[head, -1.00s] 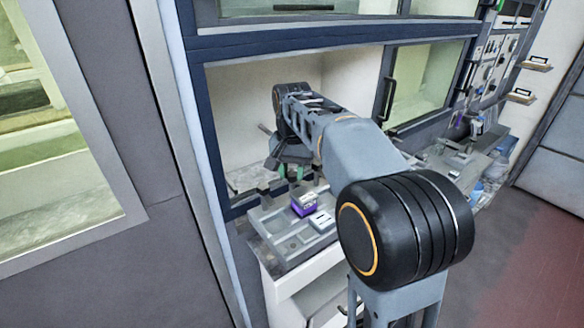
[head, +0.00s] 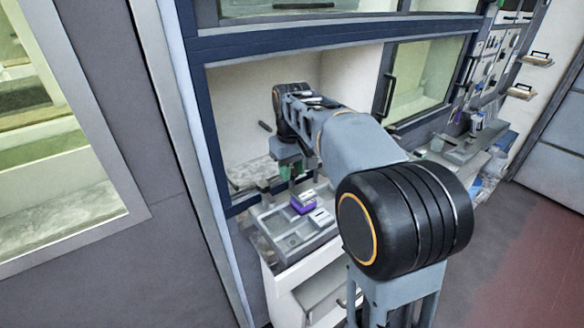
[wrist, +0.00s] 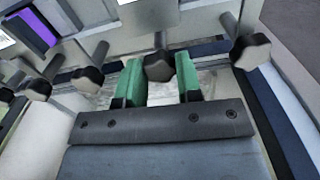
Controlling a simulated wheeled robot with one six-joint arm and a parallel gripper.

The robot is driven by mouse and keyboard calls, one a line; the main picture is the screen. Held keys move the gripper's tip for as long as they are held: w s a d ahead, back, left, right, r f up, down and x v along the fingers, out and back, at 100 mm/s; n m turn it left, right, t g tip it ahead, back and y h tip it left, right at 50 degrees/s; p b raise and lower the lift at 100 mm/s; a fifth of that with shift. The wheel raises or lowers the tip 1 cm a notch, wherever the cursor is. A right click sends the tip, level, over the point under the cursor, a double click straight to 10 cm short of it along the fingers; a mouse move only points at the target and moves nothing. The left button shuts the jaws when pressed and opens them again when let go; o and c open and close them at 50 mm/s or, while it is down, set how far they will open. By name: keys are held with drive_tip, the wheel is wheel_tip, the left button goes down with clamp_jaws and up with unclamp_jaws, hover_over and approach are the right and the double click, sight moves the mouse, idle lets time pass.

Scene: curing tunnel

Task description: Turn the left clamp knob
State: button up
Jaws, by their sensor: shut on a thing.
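My gripper (wrist: 160,84) has its two green fingers on either side of a dark faceted knob (wrist: 159,67) in the wrist view, shut on it. The knob sits on a short grey rod. Another dark knob (wrist: 250,51) stands to its right in that view, and more dark knobs, such as one (wrist: 88,79), stand in a row to its left. The pictures carry no label telling which is the left clamp knob. In the head view my gripper (head: 291,173) points down at the back of the grey fixture; the held knob is hidden there.
A grey tray-like fixture (head: 283,248) stands on a white cabinet in front of the opening. A purple block (head: 303,206) sits on it. A blue frame (head: 214,150) borders the opening on the left. More equipment (head: 462,147) lies along the bench at right.

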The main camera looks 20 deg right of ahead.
sight(292, 172)
drive_tip(key=shift+n, duration=0.4)
drive_tip(key=o, duration=0.9)
drive_tip(key=shift+o, duration=0.2)
wheel_tip(292, 172, up, 14)
drive_tip(key=shift+p, duration=0.3)
drive_tip(key=shift+f, duration=0.1)
